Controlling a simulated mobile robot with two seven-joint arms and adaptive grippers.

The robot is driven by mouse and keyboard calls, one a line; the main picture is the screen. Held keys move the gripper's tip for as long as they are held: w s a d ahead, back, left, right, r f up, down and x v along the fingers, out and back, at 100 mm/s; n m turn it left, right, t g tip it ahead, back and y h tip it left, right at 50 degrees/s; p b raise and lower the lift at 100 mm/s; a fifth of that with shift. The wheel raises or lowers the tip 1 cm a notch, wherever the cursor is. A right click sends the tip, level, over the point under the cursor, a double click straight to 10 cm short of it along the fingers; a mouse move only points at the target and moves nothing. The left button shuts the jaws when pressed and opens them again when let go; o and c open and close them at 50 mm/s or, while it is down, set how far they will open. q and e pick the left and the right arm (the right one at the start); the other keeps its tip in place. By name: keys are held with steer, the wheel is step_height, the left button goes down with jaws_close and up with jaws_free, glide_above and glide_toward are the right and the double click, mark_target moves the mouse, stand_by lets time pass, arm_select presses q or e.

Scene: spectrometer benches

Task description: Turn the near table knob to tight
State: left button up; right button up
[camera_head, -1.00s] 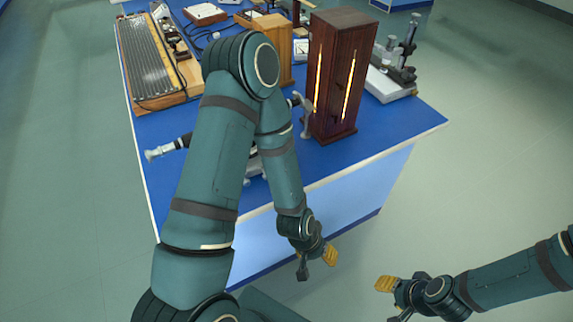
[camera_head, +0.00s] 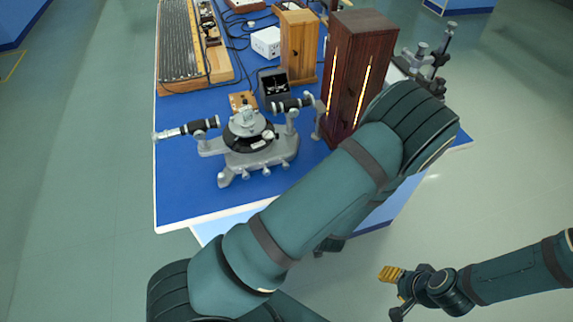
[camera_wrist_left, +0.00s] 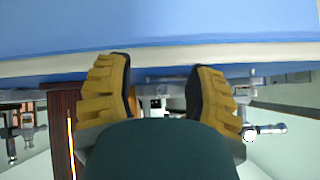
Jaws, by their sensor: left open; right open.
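A grey spectrometer (camera_head: 235,159) with a round black table stands on the blue bench (camera_head: 185,205), clear of my arms in the head view. Small silver knobs (camera_head: 266,171) show low on its near side; I cannot tell which is the near table knob. My left gripper is hidden behind my left arm in the head view. In the left wrist view it (camera_wrist_left: 158,85) is open and empty, with the bench edge (camera_wrist_left: 50,65) across the picture beyond it. My right gripper (camera_head: 393,292) is open and empty, off the bench at the lower right.
A tall dark wooden lamp box (camera_head: 345,75) with glowing slits stands right of the spectrometer. A lighter wooden box (camera_head: 298,48), a white box (camera_head: 266,42) and a grating-like board (camera_head: 180,45) stand behind. The floor right of the bench is free.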

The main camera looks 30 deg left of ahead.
mark_target(287, 167)
arm_select(q)
step_height(287, 167, up, 6)
steer(key=w+a+r+n+t+y, duration=0.1)
steer(key=w+a+n+t+y, duration=0.1)
steer(key=w+y, duration=0.15)
steer(key=x, duration=1.3)
steer(key=shift+s+f+b, duration=0.15)
steer(key=shift+f+b, duration=0.15)
steer(key=shift+f, duration=0.05)
steer(key=shift+m, duration=0.3)
jaws_close()
